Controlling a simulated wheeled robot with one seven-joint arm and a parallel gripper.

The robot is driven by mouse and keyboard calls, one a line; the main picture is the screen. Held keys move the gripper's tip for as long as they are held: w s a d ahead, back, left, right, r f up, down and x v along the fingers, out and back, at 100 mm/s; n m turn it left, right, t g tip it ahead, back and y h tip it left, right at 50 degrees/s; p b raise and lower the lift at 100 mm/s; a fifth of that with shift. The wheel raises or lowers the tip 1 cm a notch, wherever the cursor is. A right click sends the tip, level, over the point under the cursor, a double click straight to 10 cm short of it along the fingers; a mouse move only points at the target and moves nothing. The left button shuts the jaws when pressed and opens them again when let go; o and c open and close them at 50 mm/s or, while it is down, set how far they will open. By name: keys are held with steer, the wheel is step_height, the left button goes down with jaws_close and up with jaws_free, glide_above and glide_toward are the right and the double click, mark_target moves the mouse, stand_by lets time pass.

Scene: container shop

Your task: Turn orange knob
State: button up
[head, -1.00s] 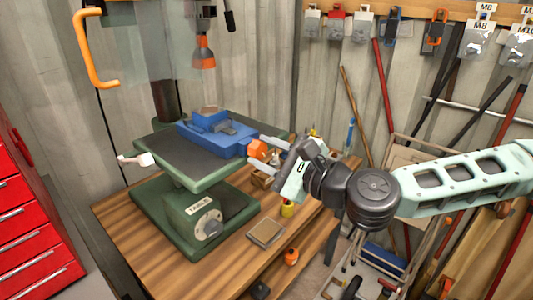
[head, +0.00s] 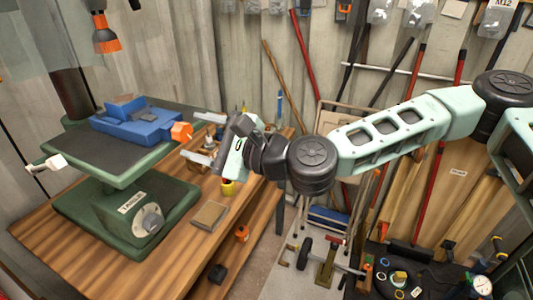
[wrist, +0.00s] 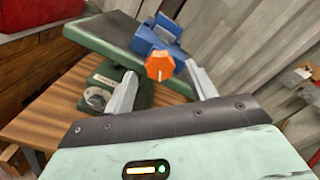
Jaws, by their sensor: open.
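The orange knob (head: 181,131) is on the right end of a blue vise (head: 137,123), which sits on the green drill-press table (head: 96,150). The fingers appear apart from the knob.
The wooden bench (head: 170,240) carries a flat brown block (head: 209,215), a yellow cup (head: 228,187) and small bottles. A grey dial (head: 152,222) is on the green press base. Tools and planks line the wall at the right.

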steer(key=b+v, duration=0.9)
steer(key=v, duration=0.6)
steer(key=shift+d, duration=0.15)
steer(key=s+a+f+n+g+h+p, duration=0.1)
steer(key=s+f+n+g+h, duration=0.4)
steer(key=f, duration=0.4)
steer(key=s+f+n+g+h+p, duration=0.1)
steer(key=s+f+n+g+h, duration=0.2)
steer(key=s+f+n, duration=0.6)
steer(key=d+f+n+h+p, duration=0.1)
steer(key=d+n+h, duration=0.2)
steer(key=d+h, duration=0.3)
steer(key=s+d+r+n+t+h+p, duration=0.1)
steer(key=d+r+n, duration=0.3)
steer(key=d+r, duration=0.4)
steer(key=shift+d+h+p, duration=0.2)
steer(key=shift+h+p, duration=0.1)
steer(key=shift+h, duration=0.2)
